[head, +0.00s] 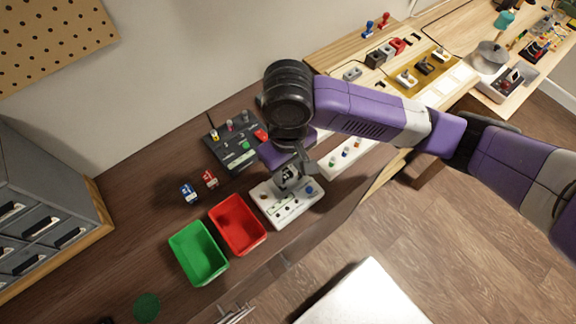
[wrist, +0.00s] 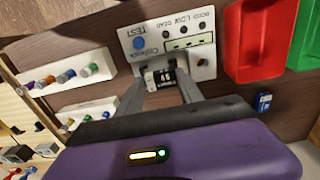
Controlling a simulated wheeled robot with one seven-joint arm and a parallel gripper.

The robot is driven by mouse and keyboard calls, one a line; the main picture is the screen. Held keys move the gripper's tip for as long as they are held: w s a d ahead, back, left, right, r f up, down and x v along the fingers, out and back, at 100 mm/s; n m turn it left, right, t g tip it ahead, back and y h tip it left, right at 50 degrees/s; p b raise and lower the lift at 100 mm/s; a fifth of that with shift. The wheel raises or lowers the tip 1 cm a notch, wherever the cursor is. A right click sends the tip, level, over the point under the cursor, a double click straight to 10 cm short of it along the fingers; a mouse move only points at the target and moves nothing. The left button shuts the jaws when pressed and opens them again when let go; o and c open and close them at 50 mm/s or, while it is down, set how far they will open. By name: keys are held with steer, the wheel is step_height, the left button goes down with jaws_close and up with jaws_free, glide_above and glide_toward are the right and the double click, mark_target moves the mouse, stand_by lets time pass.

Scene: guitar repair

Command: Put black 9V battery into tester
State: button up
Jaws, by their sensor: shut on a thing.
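The white tester (head: 268,207) lies on the dark wooden bench, below my gripper in the head view. In the wrist view the tester (wrist: 202,55) shows a blue TEST button and GOOD, LOW and DEAD labels. My gripper (head: 287,183) is shut on the black 9V battery (head: 290,175), over the tester's upper part. In the wrist view the fingers of my gripper (wrist: 163,83) flank the black-and-white battery (wrist: 158,76) at the tester's edge. The fingers hide its lower part, and I cannot tell whether it sits in the tester or just above it.
A red bin (head: 222,213) and a green bin (head: 180,246) stand left of the tester. A blue battery (head: 188,192) and a red battery (head: 210,179) stand behind them. A dark box with knobs (head: 222,152) and a white knob strip (head: 335,165) flank my gripper.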

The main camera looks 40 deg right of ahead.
steer(key=shift+f+b, duration=0.55)
steer(key=shift+f, duration=0.2)
steer(key=shift+r+p, duration=0.4)
steer(key=shift+p, duration=0.05)
steer(key=shift+f, duration=0.4)
stand_by(1.4)
steer(key=shift+r+p, duration=0.35)
steer(key=shift+p, duration=0.3)
stand_by(2.5)
steer(key=o, duration=1.3)
steer(key=o, duration=0.4)
